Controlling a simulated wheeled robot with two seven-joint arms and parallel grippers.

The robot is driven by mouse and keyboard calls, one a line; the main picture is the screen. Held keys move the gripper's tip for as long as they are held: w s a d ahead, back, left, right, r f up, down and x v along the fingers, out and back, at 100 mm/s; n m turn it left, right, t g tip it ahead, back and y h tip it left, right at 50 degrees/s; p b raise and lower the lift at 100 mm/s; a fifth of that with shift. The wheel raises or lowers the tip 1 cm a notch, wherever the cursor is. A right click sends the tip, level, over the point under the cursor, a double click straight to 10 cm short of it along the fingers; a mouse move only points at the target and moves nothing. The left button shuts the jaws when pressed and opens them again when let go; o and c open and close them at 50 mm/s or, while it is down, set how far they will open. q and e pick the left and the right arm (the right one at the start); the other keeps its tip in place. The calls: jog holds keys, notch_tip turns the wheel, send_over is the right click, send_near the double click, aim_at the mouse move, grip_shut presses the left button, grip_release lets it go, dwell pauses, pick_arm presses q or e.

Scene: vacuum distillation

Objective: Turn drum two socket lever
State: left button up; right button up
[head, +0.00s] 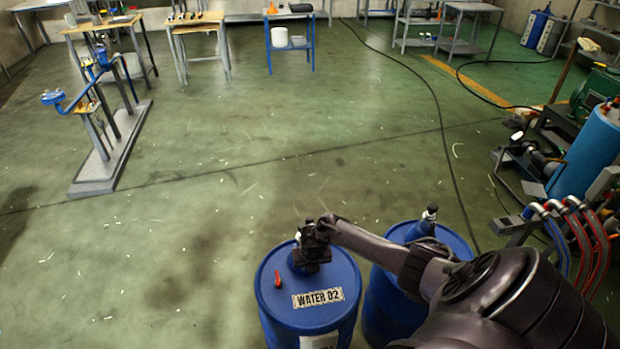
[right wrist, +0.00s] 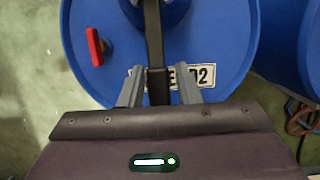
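Drum two is the blue drum labelled WATER 02 (head: 328,283), standing upright at the bottom centre of the head view. Its lid (right wrist: 215,40) fills much of the right wrist view. A dark socket lever (right wrist: 156,50) runs down from the socket at the top of that view. My right gripper (head: 314,250) is over the back of the drum lid. In the right wrist view its two fingers (right wrist: 160,72) stand apart, one on each side of the dark lever, with a gap visible on both sides. The socket is mostly hidden. My left gripper is not in view.
A small red handle (head: 278,280) is on the same lid, left of the label; it also shows in the wrist view (right wrist: 95,47). A second blue drum (head: 385,300) stands close on the right, partly behind my arm. Open floor lies to the left.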

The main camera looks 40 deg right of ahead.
jog(key=shift+o, duration=1)
jog(key=shift+p+v, duration=0.45)
jog(key=shift+v, duration=3.4)
